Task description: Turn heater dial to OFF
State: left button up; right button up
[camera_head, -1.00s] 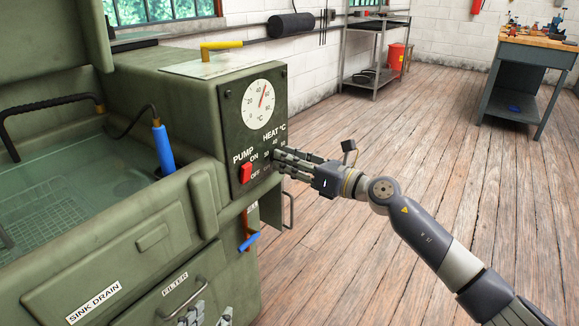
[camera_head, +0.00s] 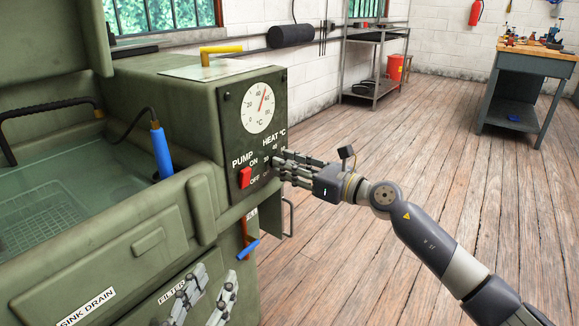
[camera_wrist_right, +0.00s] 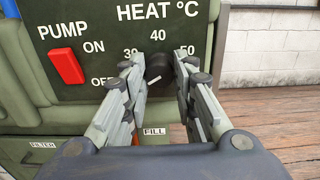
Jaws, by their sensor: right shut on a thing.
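The heater dial (camera_wrist_right: 158,68) is a small black knob below the HEAT °C lettering, with 30, 40 and 50 marked around it. A short white line shows at its lower side, slanting to the lower left. My right gripper (camera_wrist_right: 160,66) has a finger on each side of the dial and is shut on it. In the head view my right gripper (camera_head: 277,160) reaches the panel from the right, and its fingers hide the dial. Its left finger covers any OFF mark of the heater. My left gripper (camera_head: 213,277) is open and empty, low in front of the washer.
The red pump switch (camera_head: 245,177) is left of the dial, between ON and OFF marks; it also shows in the wrist view (camera_wrist_right: 66,68). A temperature gauge (camera_head: 259,107) is above. A blue-handled lever (camera_head: 248,249) is below.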

jog(key=o, duration=1.1)
jog(key=shift+d, duration=0.1)
jog(key=v, duration=1.2)
